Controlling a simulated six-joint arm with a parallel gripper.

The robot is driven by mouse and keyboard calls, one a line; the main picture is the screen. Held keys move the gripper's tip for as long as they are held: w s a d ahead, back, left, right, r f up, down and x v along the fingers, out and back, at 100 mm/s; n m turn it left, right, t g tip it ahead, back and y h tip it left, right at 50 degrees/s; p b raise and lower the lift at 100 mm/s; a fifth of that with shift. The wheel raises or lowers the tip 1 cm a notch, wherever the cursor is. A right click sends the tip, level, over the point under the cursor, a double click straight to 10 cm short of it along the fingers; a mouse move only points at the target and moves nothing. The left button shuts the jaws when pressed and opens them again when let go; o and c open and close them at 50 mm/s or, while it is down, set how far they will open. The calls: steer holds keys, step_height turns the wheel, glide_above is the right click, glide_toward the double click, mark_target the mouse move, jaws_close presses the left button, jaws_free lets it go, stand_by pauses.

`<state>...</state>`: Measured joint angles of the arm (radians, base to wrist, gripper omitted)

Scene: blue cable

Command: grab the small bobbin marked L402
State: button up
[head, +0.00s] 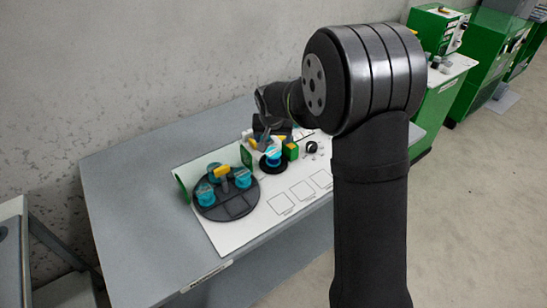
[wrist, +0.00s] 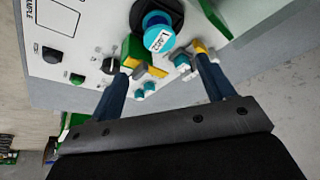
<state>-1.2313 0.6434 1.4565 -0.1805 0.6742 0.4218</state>
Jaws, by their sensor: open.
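A small cyan bobbin (wrist: 160,34) with a white label sits on a round black base in the wrist view; the label starts with L, but its full code is hard to read. In the head view this bobbin (head: 273,158) is near the back of the white panel. My gripper (wrist: 163,62) is open and empty, its two dark blue fingers spread wide, with the bobbin ahead of and between the tips. No contact with it shows. In the head view my gripper (head: 266,140) is over the bobbin area, partly hidden by my arm.
A dark round tray (head: 238,207) holds several cyan bobbins (head: 205,194) and a yellow handle (head: 221,172). Green and yellow blocks (head: 291,151) stand close beside the single bobbin. A black knob (head: 311,147) is to the right. The front of the white panel (head: 270,225) is clear.

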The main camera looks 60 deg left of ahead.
mark_target(273, 152)
steer(key=x, duration=1.2)
steer(key=shift+f, duration=0.1)
steer(key=c, duration=1.2)
steer(key=shift+o, duration=0.2)
